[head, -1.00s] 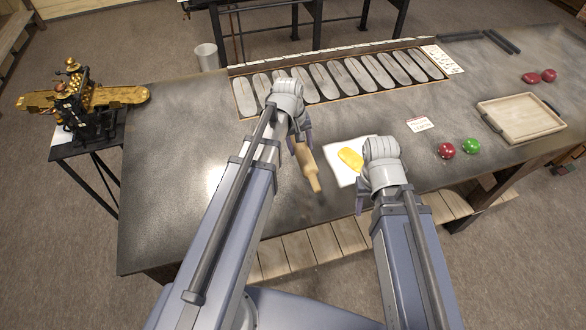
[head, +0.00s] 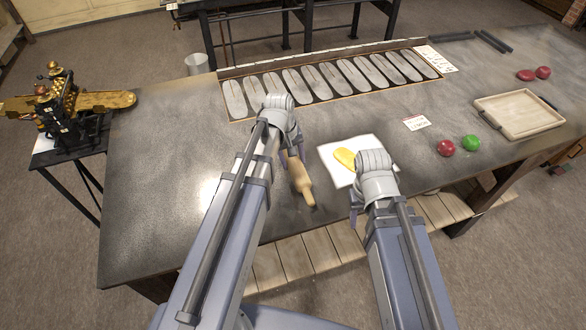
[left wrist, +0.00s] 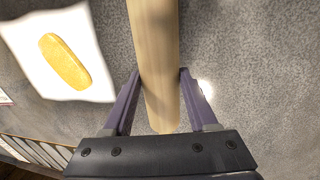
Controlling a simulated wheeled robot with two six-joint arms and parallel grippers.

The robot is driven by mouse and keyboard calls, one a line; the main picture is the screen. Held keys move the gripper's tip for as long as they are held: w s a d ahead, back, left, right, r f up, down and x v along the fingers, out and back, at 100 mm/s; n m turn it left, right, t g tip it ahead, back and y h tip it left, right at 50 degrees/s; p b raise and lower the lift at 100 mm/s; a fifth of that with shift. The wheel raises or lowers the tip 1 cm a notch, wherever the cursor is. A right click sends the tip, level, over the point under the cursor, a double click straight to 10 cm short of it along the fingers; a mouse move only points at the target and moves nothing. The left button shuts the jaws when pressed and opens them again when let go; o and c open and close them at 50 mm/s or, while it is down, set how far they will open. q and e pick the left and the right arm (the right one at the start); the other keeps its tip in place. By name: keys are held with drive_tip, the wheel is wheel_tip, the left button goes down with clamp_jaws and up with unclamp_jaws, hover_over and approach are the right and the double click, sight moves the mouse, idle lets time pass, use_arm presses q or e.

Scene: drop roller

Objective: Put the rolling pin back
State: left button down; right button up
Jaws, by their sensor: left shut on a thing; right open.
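The wooden rolling pin (head: 301,180) is in the head view, its lower end pointing toward the table's near edge. My left gripper (head: 292,150) is shut on its far part. In the left wrist view the pin (left wrist: 155,60) runs between the two purple fingers of the left gripper (left wrist: 158,95). I cannot tell whether the pin touches the table. My right gripper (head: 355,205) is open, near the white sheet; its fingers are mostly hidden behind its own wrist.
A white sheet (head: 332,153) with a yellow oval piece (head: 345,158) lies right of the pin. A grooved board (head: 330,83) lies at the back. A wooden tray (head: 519,113), red ball (head: 446,148) and green ball (head: 471,143) are at right. The grey table (head: 150,180) is clear at left.

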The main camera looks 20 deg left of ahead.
sight(293, 166)
use_arm(q)
drive_tip(key=shift+f+b, duration=1.25)
drive_tip(key=shift+f, duration=0.35)
drive_tip(key=shift+f, duration=0.1)
drive_tip(key=shift+f, duration=0.15)
drive_tip(key=shift+c, duration=0.9)
unclamp_jaws()
wheel_tip(293, 166, up, 12)
drive_tip(key=s+a+r+p, duration=0.1)
drive_tip(key=a+p, duration=0.1)
drive_tip(key=p, duration=1)
drive_tip(key=s+d+m, duration=0.1)
drive_tip(key=s+d, duration=0.1)
drive_tip(key=s+d+m, duration=0.2)
drive_tip(key=d, duration=0.1)
drive_tip(key=s+d+f+m+y, duration=0.1)
drive_tip(key=s+d, duration=0.1)
drive_tip(key=d, duration=0.1)
drive_tip(key=shift+s+m+g, duration=0.3)
drive_tip(key=shift+m+g, duration=0.1)
drive_tip(key=s+d+m+y, duration=0.1)
drive_tip(key=s+d+m, duration=0.4)
drive_tip(key=s, duration=0.2)
drive_tip(key=shift+s+m+y, duration=0.15)
drive_tip(key=shift+m+y, duration=0.15)
drive_tip(key=shift+d+r, duration=0.1)
